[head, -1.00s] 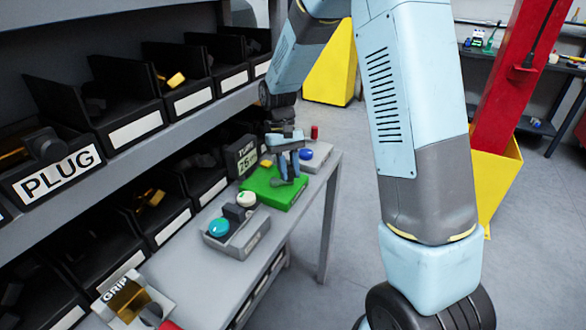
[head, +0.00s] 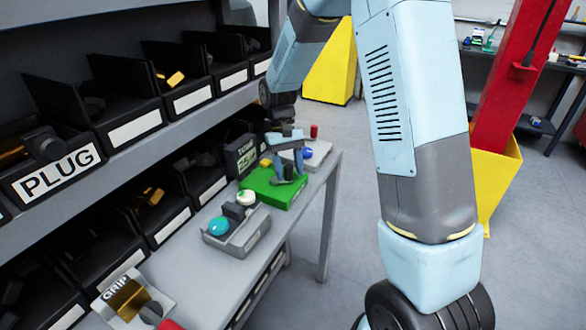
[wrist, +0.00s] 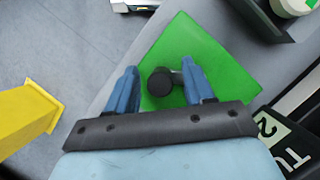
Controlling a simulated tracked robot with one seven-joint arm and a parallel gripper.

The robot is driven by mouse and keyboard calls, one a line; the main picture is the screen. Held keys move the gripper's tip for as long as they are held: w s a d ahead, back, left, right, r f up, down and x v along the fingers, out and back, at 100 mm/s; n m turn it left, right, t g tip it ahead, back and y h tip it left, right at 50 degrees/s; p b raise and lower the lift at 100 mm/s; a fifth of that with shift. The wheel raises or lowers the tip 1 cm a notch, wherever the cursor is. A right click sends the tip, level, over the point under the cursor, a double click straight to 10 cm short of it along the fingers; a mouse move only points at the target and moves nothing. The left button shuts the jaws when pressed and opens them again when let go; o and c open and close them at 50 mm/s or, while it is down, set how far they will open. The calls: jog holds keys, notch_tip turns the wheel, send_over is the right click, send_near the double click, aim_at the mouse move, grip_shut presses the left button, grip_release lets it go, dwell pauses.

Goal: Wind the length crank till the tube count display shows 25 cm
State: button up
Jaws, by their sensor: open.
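The length crank stands on a green plate (head: 262,190) on the bench. In the wrist view its round black knob (wrist: 160,82) shows with a short grey arm leading right. My gripper (head: 288,172) is over the green plate. In the wrist view my gripper (wrist: 159,76) is open, one blue finger on each side of the knob, with a visible gap on the left. I cannot tell whether the right finger touches the crank.
A grey box with teal and white buttons (head: 236,230) sits nearer on the bench. Another box with a blue button (head: 308,153) and a small red cylinder (head: 314,131) are beyond the plate. Shelves of black bins (head: 110,105) line the left.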

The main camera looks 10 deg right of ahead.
jog(key=shift+r, duration=0.1)
jog(key=v, duration=1.3)
jog(key=shift+r, duration=0.25)
jog(key=s+d+r+m+t, duration=0.1)
jog(key=s+d+r+t, duration=0.5)
jog(key=s+r, duration=0.4)
jog(key=s+d+t, duration=0.2)
jog(key=s+d, duration=0.1)
jog(key=s, duration=0.5)
jog(key=s+d+m+t, duration=0.1)
jog(key=s+d, duration=0.3)
jog(key=s, duration=0.5)
jog(key=shift+s+t+y, duration=0.3)
jog(key=shift+t+y, duration=0.1)
jog(key=shift+t, duration=0.2)
